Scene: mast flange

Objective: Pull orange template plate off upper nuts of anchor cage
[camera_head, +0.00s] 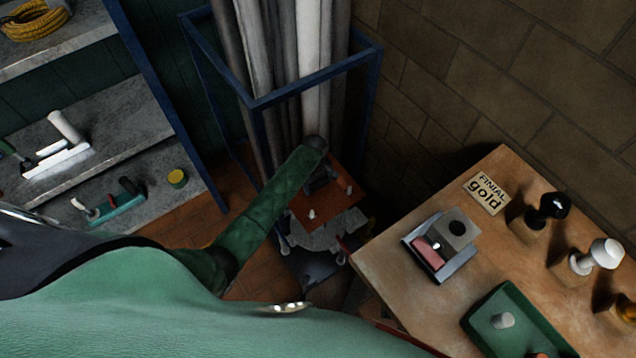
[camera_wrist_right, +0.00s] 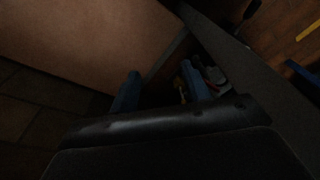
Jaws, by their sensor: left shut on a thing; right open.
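The orange template plate (camera_head: 329,211) lies roughly level over the anchor cage in the head view, left of the workbench. Light bolt ends show above its surface. Below it are the cage's jagged grey plate (camera_head: 325,236) and a dark base. My left gripper (camera_head: 322,183) is shut on the orange plate near its far left side, with my green-sleeved arm above hiding part of it. I cannot tell whether the plate still touches the upper nuts. My right gripper (camera_wrist_right: 160,90) is open, with two blue fingers apart and nothing visible between them.
A blue-framed rack (camera_head: 262,102) of tall pipes stands behind the cage. The wooden workbench (camera_head: 385,256) at right bears a metal fixture (camera_head: 462,234), a green tray (camera_head: 478,322) and several finials. Grey shelves (camera_head: 130,105) with tools stand at left.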

